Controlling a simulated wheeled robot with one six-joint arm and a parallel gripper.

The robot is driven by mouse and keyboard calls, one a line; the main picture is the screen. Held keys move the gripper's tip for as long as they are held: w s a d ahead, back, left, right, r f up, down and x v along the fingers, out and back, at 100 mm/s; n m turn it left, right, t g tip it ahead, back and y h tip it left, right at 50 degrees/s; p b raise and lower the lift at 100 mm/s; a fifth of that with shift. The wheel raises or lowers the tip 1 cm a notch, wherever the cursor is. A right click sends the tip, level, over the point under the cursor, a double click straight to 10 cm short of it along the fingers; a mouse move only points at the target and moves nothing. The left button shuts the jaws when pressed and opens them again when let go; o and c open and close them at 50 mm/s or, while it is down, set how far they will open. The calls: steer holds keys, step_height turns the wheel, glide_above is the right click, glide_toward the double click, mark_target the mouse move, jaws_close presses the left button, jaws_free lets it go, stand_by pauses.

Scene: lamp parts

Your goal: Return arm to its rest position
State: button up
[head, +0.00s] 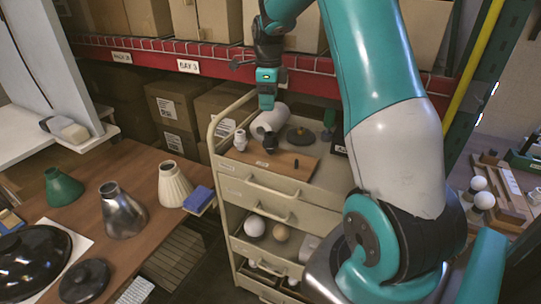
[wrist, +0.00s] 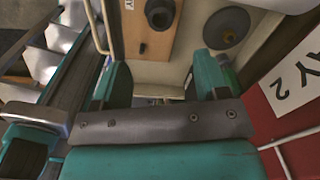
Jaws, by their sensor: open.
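My gripper (head: 267,103) hangs above the back part of the cream drawer cart's top (head: 335,164) in the head view. In the wrist view its two teal fingers (wrist: 163,78) stand apart with nothing held between them. On the cart top lies a wooden board (head: 288,166) with a small black part (head: 270,142) on it. A white fitting (head: 240,139) stands by the board's left end. A white cylinder (head: 270,120) and a dark round disc (head: 301,136) are behind the board; the disc also shows in the wrist view (wrist: 225,27). My arm hides the cart's right side.
A brown table (head: 140,235) at left holds a green shade (head: 63,187), a metallic shade (head: 121,211) and a cream shade (head: 174,185). A red shelf beam (head: 140,55) with boxes runs behind the cart. A bench with bulbs (head: 481,192) stands at right.

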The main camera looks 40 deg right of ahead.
step_height(320, 180, up, 5)
steer(key=shift+f+b, duration=0.1)
steer(key=shift+b, duration=0.2)
steer(key=s+a+r+n+t+y, duration=0.1)
steer(key=s+a+n, duration=0.3)
steer(key=a+n, duration=0.65)
steer(key=s+a+r+n+y, duration=0.1)
steer(key=s+a+n, duration=0.55)
steer(key=a, duration=0.75)
steer(key=s+a+f+n+y, duration=0.1)
steer(key=s+a+n, duration=0.5)
steer(key=s+n, duration=0.2)
steer(key=s+a+f+n+g+y+b, duration=0.1)
steer(key=s+a+n, duration=0.5)
steer(key=s+n, duration=0.2)
steer(key=n, duration=0.2)
steer(key=shift+s+n, duration=0.2)
steer(key=shift+n, duration=0.2)
steer(key=shift+f, duration=0.1)
steer(key=shift+c, duration=0.5)
